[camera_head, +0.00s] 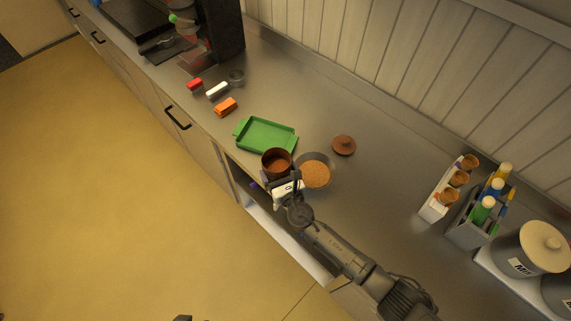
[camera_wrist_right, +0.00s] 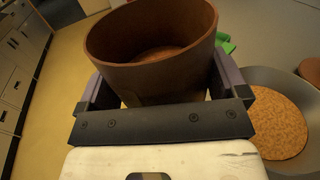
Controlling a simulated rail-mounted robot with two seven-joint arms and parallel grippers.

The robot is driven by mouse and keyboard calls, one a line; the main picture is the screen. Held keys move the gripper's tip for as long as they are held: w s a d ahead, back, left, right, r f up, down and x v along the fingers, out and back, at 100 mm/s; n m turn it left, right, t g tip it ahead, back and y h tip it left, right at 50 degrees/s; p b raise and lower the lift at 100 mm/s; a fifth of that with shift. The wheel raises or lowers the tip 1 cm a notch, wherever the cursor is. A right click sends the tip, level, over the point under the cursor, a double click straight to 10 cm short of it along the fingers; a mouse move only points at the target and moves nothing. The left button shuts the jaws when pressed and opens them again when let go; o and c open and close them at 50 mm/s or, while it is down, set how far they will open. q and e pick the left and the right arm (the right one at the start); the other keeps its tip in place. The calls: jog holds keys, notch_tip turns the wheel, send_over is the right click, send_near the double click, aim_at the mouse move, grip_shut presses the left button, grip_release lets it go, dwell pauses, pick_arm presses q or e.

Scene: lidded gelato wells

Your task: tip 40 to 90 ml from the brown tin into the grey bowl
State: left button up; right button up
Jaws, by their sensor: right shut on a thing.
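The brown tin (camera_head: 276,164) is held in my right gripper (camera_head: 284,182) in the head view, just left of the grey bowl (camera_head: 330,164). In the right wrist view the tin (camera_wrist_right: 165,75) stands between the two fingers of the right gripper (camera_wrist_right: 160,95), which is shut on it. The tin's mouth faces up; its inside looks brown, and I cannot tell how much it holds. The grey bowl (camera_wrist_right: 285,80) shows at the right of the wrist view with a layer of orange-brown grainy stuff in it. No stream falls from the tin. My left gripper is not visible.
A green tray (camera_head: 266,136) lies just behind the tin. A round brown lid (camera_head: 344,145) lies beyond the bowl. A holder with cones (camera_head: 436,207), a bottle caddy (camera_head: 470,232) and a lidded pot (camera_head: 525,258) stand at right. The counter between bowl and holder is clear.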

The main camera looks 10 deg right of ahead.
jog(key=a+r+p, duration=0.3)
jog(key=a+r, duration=0.1)
jog(key=a, duration=0.2)
jog(key=shift+s, duration=0.35)
jog(key=shift+d, duration=0.1)
